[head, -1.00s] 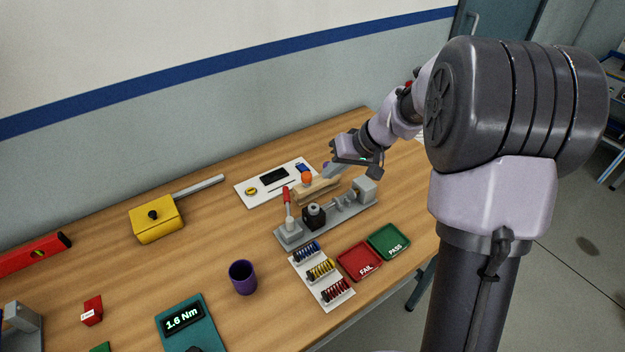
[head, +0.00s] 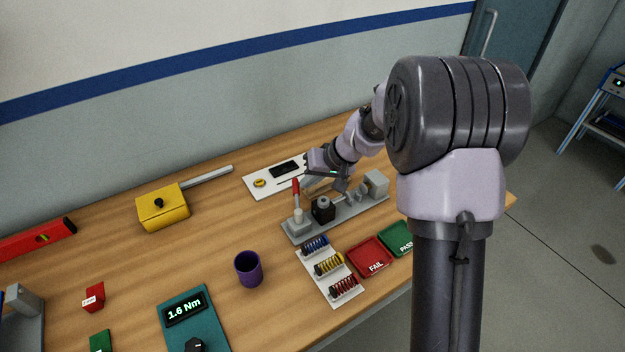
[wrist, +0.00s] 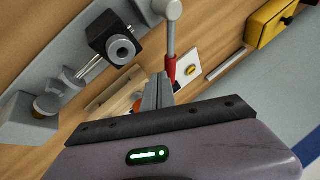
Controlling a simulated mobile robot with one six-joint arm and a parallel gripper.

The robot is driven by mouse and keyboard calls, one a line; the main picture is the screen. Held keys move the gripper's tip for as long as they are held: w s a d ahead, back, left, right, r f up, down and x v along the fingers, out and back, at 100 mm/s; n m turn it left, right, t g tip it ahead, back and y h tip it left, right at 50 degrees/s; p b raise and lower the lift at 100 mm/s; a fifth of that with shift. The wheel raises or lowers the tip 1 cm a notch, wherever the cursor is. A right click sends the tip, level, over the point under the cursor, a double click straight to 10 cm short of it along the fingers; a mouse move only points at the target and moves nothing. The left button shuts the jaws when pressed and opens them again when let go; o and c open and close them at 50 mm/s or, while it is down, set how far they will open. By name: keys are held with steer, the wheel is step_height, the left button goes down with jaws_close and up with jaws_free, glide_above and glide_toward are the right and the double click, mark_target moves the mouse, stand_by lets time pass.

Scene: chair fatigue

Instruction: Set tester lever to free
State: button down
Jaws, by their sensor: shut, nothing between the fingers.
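The tester (head: 345,216) is a grey base with a black block and a shaft in grey blocks. Its lever (head: 296,188) has a red handle and stands nearly upright at the tester's left end. The lever's grey rod and red handle also show in the wrist view (wrist: 171,66). My gripper (head: 306,184) is shut and empty, just right of the red handle in the head view. In the wrist view its fingertips (wrist: 158,82) overlap the handle's lower end; I cannot tell whether they touch it.
A spring rack (head: 329,276), red FAIL tray (head: 370,257) and green PASS tray (head: 397,238) lie in front of the tester.

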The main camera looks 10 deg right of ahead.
mark_target(294, 184)
steer(key=shift+a, duration=0.1)
steer(key=shift+w+a+n, duration=0.15)
steer(key=shift+a+n, duration=0.05)
steer(key=shift+n, duration=0.3)
steer(key=shift+w+a+n+g+y+b, duration=0.25)
steer(key=shift+a+n+g+y+b, duration=0.3)
steer(key=shift+n, duration=0.25)
steer(key=a+n, duration=0.1)
steer(key=a+n+g+p, duration=0.1)
steer(key=shift+w+n+y, duration=0.25)
steer(key=shift+n, duration=0.05)
steer(key=shift+s+a+n+g+p, duration=0.2)
steer(key=shift+a+n+g+p, duration=0.4)
steer(key=shift+a+n, duration=0.4)
steer(key=shift+s+a+n+g+p, duration=0.15)
steer(key=shift+a+n+g+p, duration=0.25)
steer(key=shift+a+n+g, duration=0.4)
steer(key=shift+a, duration=0.15)
